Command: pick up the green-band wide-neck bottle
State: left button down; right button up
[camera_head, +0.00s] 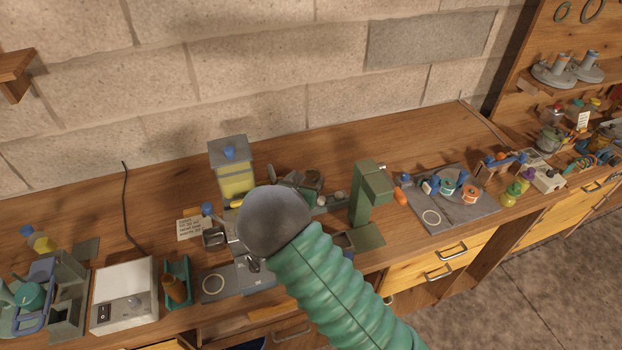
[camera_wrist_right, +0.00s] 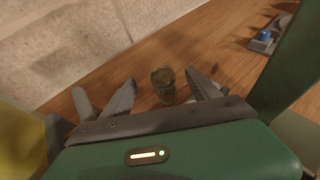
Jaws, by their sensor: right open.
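My right arm, with a green ribbed sleeve and a grey rounded joint, reaches over the bench in the head view. My right gripper (camera_wrist_right: 160,84) is open in the wrist view, its grey fingers spread to either side. A small brownish, wide-mouthed vessel (camera_wrist_right: 163,86) stands on the wood between the fingers, with no visible grip on it. I cannot make out a green band on it, so I cannot tell if it is the green-band wide-neck bottle. In the head view the gripper (camera_head: 298,180) is partly hidden behind my arm. My left gripper is out of view.
A yellow container with a grey lid (camera_head: 236,184) stands left of the gripper. A green upright stand (camera_head: 367,196) is close on its right. The block wall (camera_head: 270,75) rises behind. Small bottles (camera_head: 511,193) and a grey mat (camera_head: 462,219) lie farther right.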

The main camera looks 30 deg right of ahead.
aim_at(312, 172)
jog(key=x, duration=0.6)
jog(key=shift+w+f, duration=0.1)
jog(key=shift+f, duration=0.2)
jog(key=p+x, duration=0.1)
jog(key=x, duration=0.2)
jog(key=shift+d+p, duration=0.1)
jog(key=shift+p, duration=0.25)
jog(key=shift+w+d+f, duration=0.15)
jog(key=shift+w+d, duration=0.05)
jog(key=shift+d, duration=0.05)
jog(key=shift+w+d+f, duration=0.1)
jog(key=shift+w+f, duration=0.15)
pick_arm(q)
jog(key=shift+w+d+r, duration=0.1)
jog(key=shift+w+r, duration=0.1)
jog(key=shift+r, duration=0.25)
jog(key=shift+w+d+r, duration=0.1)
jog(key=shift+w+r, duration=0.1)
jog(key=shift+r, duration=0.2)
pick_arm(e)
jog(key=shift+d, duration=0.1)
jog(key=shift+d, duration=0.1)
jog(key=c, duration=0.5)
grip_shut()
